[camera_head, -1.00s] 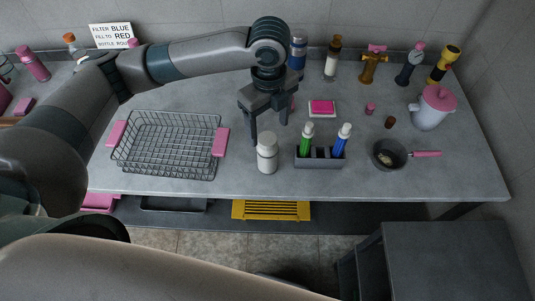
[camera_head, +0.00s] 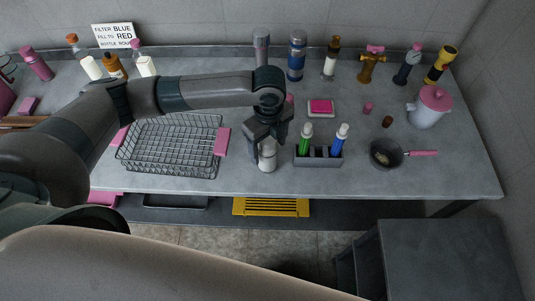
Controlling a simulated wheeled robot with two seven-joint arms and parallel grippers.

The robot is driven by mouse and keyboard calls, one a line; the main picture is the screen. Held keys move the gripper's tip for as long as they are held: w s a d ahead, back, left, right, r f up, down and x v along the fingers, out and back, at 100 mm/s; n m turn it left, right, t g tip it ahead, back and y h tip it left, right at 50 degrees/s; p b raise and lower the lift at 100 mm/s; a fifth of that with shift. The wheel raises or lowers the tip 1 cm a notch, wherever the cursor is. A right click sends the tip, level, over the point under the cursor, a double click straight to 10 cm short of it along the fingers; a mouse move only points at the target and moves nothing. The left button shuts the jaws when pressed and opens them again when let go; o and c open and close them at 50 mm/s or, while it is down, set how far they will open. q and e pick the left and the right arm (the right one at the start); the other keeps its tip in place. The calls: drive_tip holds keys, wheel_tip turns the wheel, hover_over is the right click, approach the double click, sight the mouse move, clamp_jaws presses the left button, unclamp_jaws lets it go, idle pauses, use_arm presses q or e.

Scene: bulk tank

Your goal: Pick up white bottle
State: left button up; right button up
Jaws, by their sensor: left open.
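The white bottle (camera_head: 267,161) stands upright on the grey counter (camera_head: 400,180), between the wire basket and the grey caddy. My left gripper (camera_head: 266,148) points down over it, with its fingers at the bottle's upper part. The fingers are open around or just beside the bottle's top; I cannot tell whether they touch it. The bottle's cap is partly hidden by the gripper. My right gripper is not in view.
The wire basket (camera_head: 170,147) with pink handles stands left of the bottle. The grey caddy (camera_head: 318,159) with a green and a blue bottle is close on the right. A dark pan (camera_head: 385,153) is farther right. Several bottles line the back wall.

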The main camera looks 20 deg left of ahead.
use_arm(q)
drive_tip(key=shift+a+f+p, duration=0.1)
drive_tip(key=shift+f+p, duration=0.25)
drive_tip(key=shift+p, duration=0.05)
drive_tip(key=f+p, duration=0.1)
drive_tip(key=f, duration=0.1)
drive_tip(key=f+p, duration=0.1)
drive_tip(key=f, duration=0.1)
drive_tip(key=shift+w+a, duration=0.1)
drive_tip(key=shift+a, duration=0.1)
drive_tip(key=shift+f, duration=0.25)
drive_tip(key=c, duration=1.3)
drive_tip(key=shift+r, duration=0.1)
drive_tip(key=shift+c, duration=0.2)
